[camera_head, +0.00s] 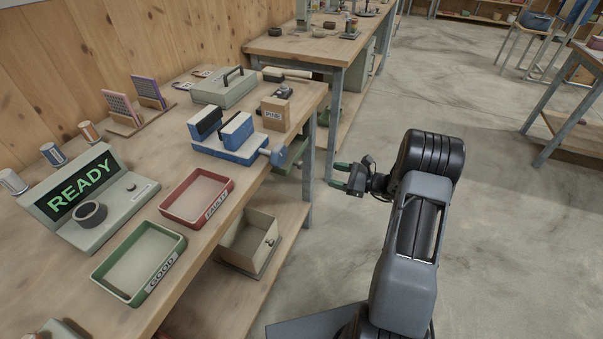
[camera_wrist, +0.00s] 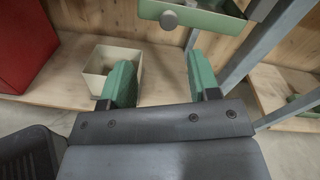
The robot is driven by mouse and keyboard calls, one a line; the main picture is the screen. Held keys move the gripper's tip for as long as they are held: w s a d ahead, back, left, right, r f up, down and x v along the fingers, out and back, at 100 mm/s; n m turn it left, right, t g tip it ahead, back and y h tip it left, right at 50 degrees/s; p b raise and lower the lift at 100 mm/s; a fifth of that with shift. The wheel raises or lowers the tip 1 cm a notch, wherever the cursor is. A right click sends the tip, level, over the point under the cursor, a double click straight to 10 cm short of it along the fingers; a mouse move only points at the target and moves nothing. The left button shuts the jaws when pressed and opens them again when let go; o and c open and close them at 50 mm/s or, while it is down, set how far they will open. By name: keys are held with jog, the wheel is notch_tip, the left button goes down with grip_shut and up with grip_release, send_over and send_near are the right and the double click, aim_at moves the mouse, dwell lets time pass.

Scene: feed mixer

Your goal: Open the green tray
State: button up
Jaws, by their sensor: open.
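A green tray (camera_wrist: 205,22) with a round grey knob (camera_wrist: 168,19) on its front shows at the top of the wrist view, partly cut off by the frame edge. In the head view a part of it (camera_head: 287,170) shows under the workbench edge, below the blue vise, mostly hidden. How far it stands open I cannot tell. My gripper (camera_head: 337,175) is open and empty in the aisle, to the right of the bench leg and apart from the tray. Its green fingers (camera_wrist: 162,84) show wide apart in the wrist view, below the knob.
A green tray marked GOOD (camera_head: 110,286) and a red tray (camera_head: 165,211) lie on the benchtop. The bench leg (camera_head: 334,125) stands near my gripper.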

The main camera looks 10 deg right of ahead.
aim_at(302, 166)
jog(key=shift+m+t, duration=0.4)
jog(key=shift+t, duration=0.1)
jog(key=x, duration=0.4)
jog(key=f+x, duration=0.1)
jog(key=x, duration=0.3)
jog(key=b+x, duration=0.1)
jog(key=x, duration=0.4)
jog(key=shift+w+d+f, duration=0.2)
jog(key=shift+w+d, duration=0.05)
jog(key=shift+w, duration=0.15)
jog(key=shift+c, duration=0.2)
grip_shut()
jog(key=shift+d, duration=0.1)
